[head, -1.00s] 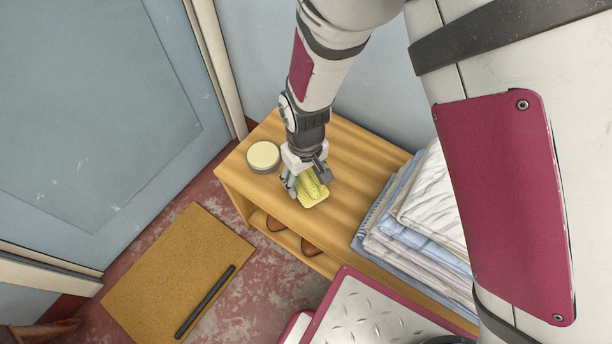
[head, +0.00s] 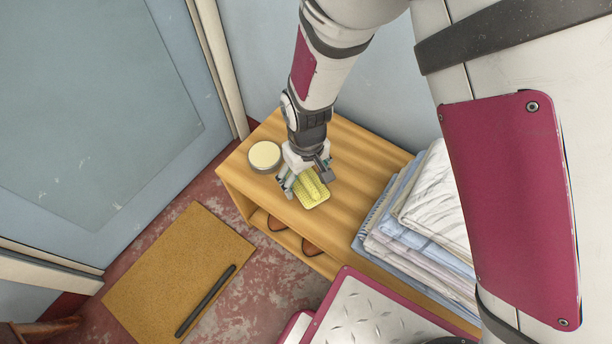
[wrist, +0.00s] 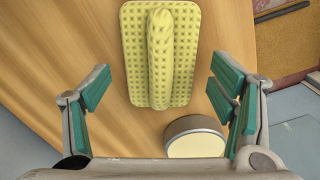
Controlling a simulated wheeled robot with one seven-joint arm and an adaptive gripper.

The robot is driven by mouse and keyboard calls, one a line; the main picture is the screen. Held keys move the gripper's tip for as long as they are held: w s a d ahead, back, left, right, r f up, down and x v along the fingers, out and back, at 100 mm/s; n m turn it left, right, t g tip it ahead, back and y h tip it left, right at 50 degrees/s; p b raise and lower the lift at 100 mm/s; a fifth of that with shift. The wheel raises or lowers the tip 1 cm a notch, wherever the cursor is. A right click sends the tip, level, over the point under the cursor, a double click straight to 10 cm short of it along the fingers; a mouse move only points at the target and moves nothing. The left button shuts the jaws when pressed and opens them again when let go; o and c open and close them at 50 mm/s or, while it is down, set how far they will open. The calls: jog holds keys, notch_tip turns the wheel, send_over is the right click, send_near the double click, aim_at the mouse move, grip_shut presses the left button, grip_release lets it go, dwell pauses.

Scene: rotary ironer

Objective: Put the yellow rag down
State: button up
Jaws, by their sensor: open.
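The yellow rag (head: 311,190) lies on top of the wooden bench (head: 358,199), with a raised fold along its middle. In the wrist view the rag (wrist: 183,55) lies on the wood ahead of the fingers, its raised fold running between their lines. My gripper (head: 304,188) is directly over the rag, pointing down. In the wrist view my gripper (wrist: 162,88) is open, with its teal-padded fingers wide apart and clear of the rag on both sides. The exact height of the fingertips above the bench is hard to tell.
A round tin with a cream top (head: 264,156) stands on the bench left of the rag. A stack of folded linen (head: 425,215) covers the bench's right part. Brown shoes (head: 311,248) sit on the shelf below. A tan mat (head: 160,262) with a dark bar (head: 206,301) lies on the floor.

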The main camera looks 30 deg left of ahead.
aim_at(308, 178)
notch_tip(308, 178, up, 11)
jog(key=p, duration=0.3)
jog(key=shift+r+p, duration=0.15)
jog(key=shift+p, duration=0.15)
jog(key=w+d+r+m, duration=0.3)
jog(key=d+r+m, duration=0.3)
jog(key=d+r, duration=1.4)
jog(key=s+d+r+m, duration=0.3)
jog(key=s+d, duration=0.6)
jog(key=s+d+r+m, duration=0.2)
jog(key=s+d+m, duration=0.1)
jog(key=s+d, duration=0.6)
jog(key=shift+r+m, duration=0.3)
jog(key=shift+r, duration=0.1)
